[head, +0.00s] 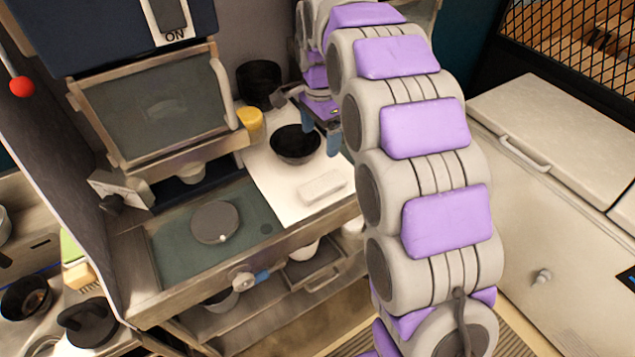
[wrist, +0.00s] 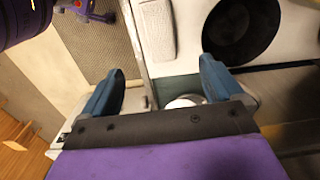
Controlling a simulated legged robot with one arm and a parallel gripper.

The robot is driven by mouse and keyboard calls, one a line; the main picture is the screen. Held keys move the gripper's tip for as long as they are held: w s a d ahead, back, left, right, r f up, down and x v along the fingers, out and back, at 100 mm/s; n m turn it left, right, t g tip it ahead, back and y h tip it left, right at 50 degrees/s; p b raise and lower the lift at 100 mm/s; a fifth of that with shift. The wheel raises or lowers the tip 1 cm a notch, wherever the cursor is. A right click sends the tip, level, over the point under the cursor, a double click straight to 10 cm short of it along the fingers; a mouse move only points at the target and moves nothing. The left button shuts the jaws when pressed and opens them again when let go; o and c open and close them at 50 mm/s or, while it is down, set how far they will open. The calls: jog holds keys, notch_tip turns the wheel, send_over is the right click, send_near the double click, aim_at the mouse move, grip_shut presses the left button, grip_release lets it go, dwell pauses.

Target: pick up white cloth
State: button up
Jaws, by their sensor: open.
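The white cloth (head: 321,187) looks like a small folded rectangle. It lies flat on the white counter surface (head: 285,203), near its front edge and in front of a black bowl (head: 296,144). In the wrist view the white cloth (wrist: 158,30) is at the top middle, beyond the fingertips. My gripper (head: 321,137) is above the counter, beside the bowl in the head view. Its blue fingers are spread apart in the wrist view (wrist: 160,70), with nothing held between them.
The black bowl also shows in the wrist view (wrist: 242,28), right of the cloth. A yellow cup (head: 250,122) and a dark pot (head: 259,83) stand behind. A round grey lid (head: 215,222) lies on the green surface at left. White cabinets (head: 550,130) stand at right.

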notch_tip(320, 180, down, 6)
jog(key=d+b, duration=0.1)
jog(key=d, duration=0.2)
jog(key=b, duration=0.1)
send_over(320, 183)
notch_tip(320, 183, down, 6)
jog(key=shift+s+r, duration=0.1)
jog(key=shift+s, duration=0.05)
jog(key=shift+d+f, duration=0.15)
jog(key=shift+f, duration=0.15)
jog(key=f, duration=0.1)
jog(key=f+b, duration=0.1)
jog(key=f, duration=0.1)
jog(key=d+f, duration=0.1)
jog(key=shift+w+f+b, duration=0.15)
jog(key=shift+w+b, duration=0.15)
jog(key=shift+b, duration=0.1)
jog(key=shift+a+f, duration=0.15)
jog(key=shift+a, duration=0.75)
jog(key=shift+c, duration=0.5)
jog(key=shift+d, duration=0.75)
jog(key=c, duration=0.6)
jog(key=shift+a, duration=0.2)
jog(key=c, duration=0.4)
jog(key=shift+s+a, duration=0.1)
jog(key=shift+a, duration=0.2)
jog(key=shift+c, duration=0.2)
